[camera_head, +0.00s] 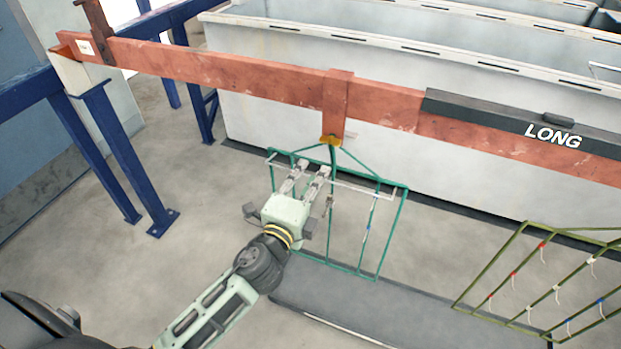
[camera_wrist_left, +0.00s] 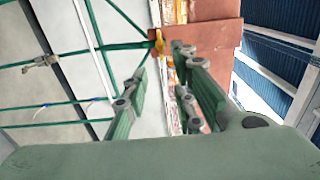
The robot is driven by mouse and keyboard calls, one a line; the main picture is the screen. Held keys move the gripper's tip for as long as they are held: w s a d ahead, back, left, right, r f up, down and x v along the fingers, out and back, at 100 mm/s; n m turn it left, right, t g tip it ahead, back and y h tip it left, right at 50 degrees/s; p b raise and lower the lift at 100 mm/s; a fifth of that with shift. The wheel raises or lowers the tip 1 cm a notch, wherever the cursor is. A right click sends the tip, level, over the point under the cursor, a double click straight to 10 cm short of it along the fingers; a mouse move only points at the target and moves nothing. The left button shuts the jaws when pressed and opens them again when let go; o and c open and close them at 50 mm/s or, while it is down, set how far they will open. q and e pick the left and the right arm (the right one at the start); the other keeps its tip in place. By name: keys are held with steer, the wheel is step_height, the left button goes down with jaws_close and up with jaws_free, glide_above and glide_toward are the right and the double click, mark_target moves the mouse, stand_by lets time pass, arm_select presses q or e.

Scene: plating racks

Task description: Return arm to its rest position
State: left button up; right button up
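My left arm (camera_head: 215,310) reaches in from the bottom left of the head view, stretched up and to the right. Its left gripper (camera_head: 308,172) is in front of the green hanging rack (camera_head: 391,231), near the rack's upper left part. In the left wrist view the two green-padded fingers of the gripper (camera_wrist_left: 160,65) stand apart with nothing seen between them. The green rack's bars (camera_wrist_left: 50,103) show to the left of the fingers there. Whether a finger touches the rack, I cannot tell. My right gripper is not in view.
A copper-red beam (camera_head: 230,72) crosses above, and the rack hangs from its yellow hook (camera_head: 331,141). Blue steel supports (camera_head: 128,150) stand at left. An olive rack (camera_head: 486,268) is at right. Grey tanks (camera_head: 262,110) stand behind. Floor at left (camera_head: 110,250) is clear.

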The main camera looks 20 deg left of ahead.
arm_select(q)
steer(key=shift+f, duration=0.1)
stand_by(0.4)
steer(key=s+a+f+n+g, duration=0.1)
steer(key=s+f+n+g, duration=0.3)
steer(key=f, duration=0.9)
steer(key=s+a+f+n+g+y, duration=0.15)
steer(key=s+f, duration=0.35)
steer(key=f, duration=0.8)
steer(key=s+a+f+n+g+h, duration=0.15)
steer(key=s+f+g, duration=0.3)
steer(key=f, duration=0.75)
steer(key=s+f+n+g, duration=0.2)
steer(key=s+f, duration=0.4)
steer(key=s, duration=0.5)
steer(key=s+f+n+g, duration=0.2)
steer(key=s+f+n, duration=0.2)
steer(key=s, duration=0.8)
steer(key=s+f+n+g, duration=0.3)
steer(key=s+f, duration=0.6)
steer(key=s, duration=0.3)
steer(key=shift+y, duration=0.3)
